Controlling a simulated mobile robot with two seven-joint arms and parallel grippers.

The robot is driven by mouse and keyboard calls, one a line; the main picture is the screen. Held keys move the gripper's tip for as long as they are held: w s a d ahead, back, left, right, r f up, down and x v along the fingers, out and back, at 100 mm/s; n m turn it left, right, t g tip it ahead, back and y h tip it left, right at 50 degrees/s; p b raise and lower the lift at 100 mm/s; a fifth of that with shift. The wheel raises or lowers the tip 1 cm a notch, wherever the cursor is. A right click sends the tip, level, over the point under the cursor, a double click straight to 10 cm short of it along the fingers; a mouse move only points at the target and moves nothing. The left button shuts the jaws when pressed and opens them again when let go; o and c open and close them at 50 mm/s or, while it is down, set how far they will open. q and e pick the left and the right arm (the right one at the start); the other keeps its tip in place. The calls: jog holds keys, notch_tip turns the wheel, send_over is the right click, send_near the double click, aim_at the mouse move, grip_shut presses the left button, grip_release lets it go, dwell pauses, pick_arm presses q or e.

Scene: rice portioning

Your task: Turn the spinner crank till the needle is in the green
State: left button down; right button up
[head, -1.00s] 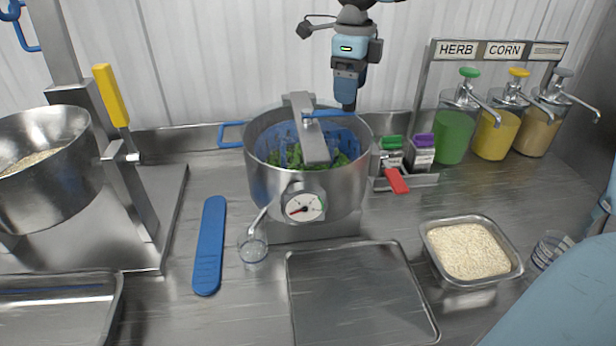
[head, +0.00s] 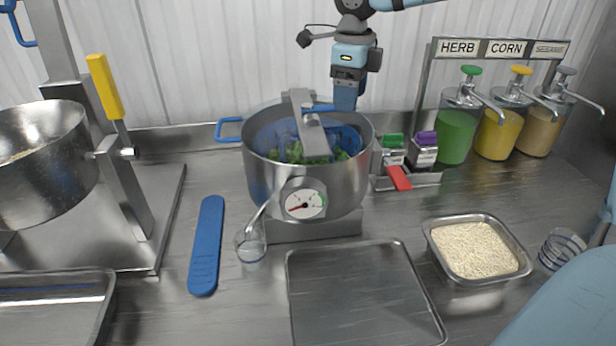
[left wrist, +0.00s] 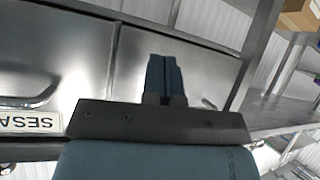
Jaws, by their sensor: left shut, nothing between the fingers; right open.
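The salad spinner (head: 262,175) is a steel pot with a blue basket and green leaves. A grey bar (head: 309,130) spans its top, and a blue crank arm (head: 322,107) runs from it toward the rear right. The round dial (head: 305,205) on its front has a red needle pointing left, away from the green mark at its right. My right gripper (head: 345,102) points down at the spinner's back rim, open, by the crank's outer end; whether the crank knob lies between the fingers is hidden. My left gripper (left wrist: 165,78) is shut and empty in the left wrist view.
A clear cup (head: 250,247) and a blue utensil (head: 207,245) lie left of an empty tray (head: 290,300). A rice pan (head: 430,238), a clear ribbed cup (head: 562,248), shaker jars (head: 424,150) and sauce pumps (head: 455,135) stand right. A steel bowl (head: 60,190) hangs left.

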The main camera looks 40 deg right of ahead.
jog(key=shift+r, duration=0.1)
dwell(0.4)
jog(key=shift+r, duration=0.3)
jog(key=c, duration=1)
